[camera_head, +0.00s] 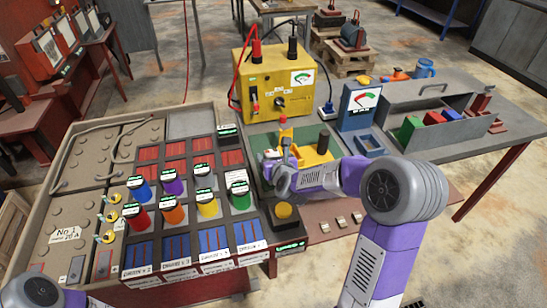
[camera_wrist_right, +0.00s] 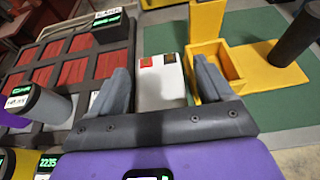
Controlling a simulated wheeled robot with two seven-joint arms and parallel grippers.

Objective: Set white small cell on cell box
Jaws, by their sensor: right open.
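The white small cell (camera_wrist_right: 160,88), with a red and a dark terminal patch, lies on the green mat in the wrist view. My right gripper (camera_wrist_right: 160,70) is open, with one finger on each side of the cell. I cannot tell whether either finger touches it. In the head view my right gripper (camera_head: 277,170) is over the left part of the green mat and hides much of the cell. No thing is clearly marked as the cell box; a grey box (camera_head: 430,98) at the right holds green, red and blue blocks. My left gripper is out of view.
A yellow holder (camera_head: 318,153) stands just right of the cell. A yellow powered box (camera_head: 272,85) and a blue meter (camera_head: 358,108) stand behind.

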